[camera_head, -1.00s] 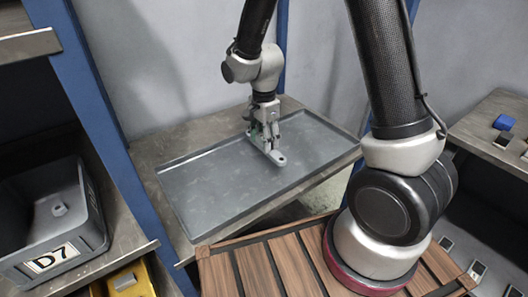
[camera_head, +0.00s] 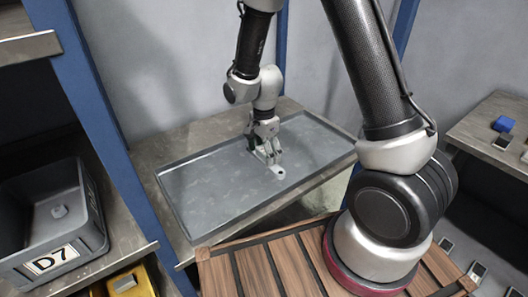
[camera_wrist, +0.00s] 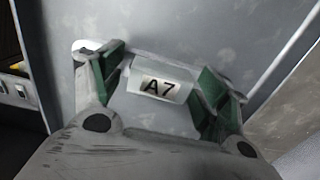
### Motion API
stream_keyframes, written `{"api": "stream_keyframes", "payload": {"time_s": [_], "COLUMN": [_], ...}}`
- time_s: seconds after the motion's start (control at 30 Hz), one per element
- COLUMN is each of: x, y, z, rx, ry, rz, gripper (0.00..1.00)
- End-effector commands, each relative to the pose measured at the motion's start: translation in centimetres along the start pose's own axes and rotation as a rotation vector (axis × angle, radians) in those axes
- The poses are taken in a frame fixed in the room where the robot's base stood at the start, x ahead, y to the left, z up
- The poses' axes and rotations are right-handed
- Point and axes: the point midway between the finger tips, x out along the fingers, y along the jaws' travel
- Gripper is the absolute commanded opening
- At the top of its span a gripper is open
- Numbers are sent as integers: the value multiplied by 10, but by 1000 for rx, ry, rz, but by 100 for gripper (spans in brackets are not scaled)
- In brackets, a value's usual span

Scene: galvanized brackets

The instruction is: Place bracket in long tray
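The long tray (camera_head: 205,235) is a shallow grey metal tray with a low rim on a shelf. My gripper (camera_head: 265,155) points down inside it, right of its middle, close to the floor. The grey bracket (camera_head: 279,171) sits at the fingertips, and its rounded end with a hole sticks out toward the viewer. In the wrist view, that bright end (camera_wrist: 86,46) shows beyond the left finger. Whether the bracket touches the floor is unclear.
A grey bin (camera_head: 92,215) labelled D7 stands on the left shelf beside a blue post (camera_head: 95,105). A yellow bin (camera_head: 135,282) is below it. A shelf with small parts is at the right (camera_head: 485,125). The visible rest of the tray floor is empty.

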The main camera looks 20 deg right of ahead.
Motion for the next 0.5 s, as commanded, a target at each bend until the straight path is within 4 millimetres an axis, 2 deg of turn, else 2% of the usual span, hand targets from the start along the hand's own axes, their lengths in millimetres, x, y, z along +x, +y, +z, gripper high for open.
{"api": "stream_keyframes", "payload": {"time_s": [0.27,0.37,0.5], "x": [-6,-20,-52], "y": [-1,-1,-1], "z": [0,0,0], "rx": [0,0,0], "ry": [0,0,0], "rz": [-2,-5,-6], "gripper": [75,75,75]}}
